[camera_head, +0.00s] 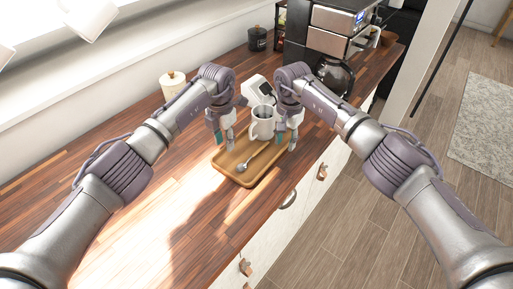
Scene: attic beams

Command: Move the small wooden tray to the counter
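The small wooden tray (230,161) lies on the wooden counter (112,217) near its front edge. A spoon (250,159) lies on the tray. A white mug (261,128) stands at the tray's far end, between my two grippers. My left gripper (226,146) points down at the tray's left side. My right gripper (285,145) points down at its right side, close to the mug. The fingers are small and partly hidden by the wrists. I cannot tell whether either one touches the tray or the mug.
A coffee machine (333,22) with a glass pot (334,77) stands behind at the right. A cream canister (172,84) and a dark canister (257,39) stand towards the wall. The counter at the front left is clear. Drawers with handles (322,172) lie below the front edge.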

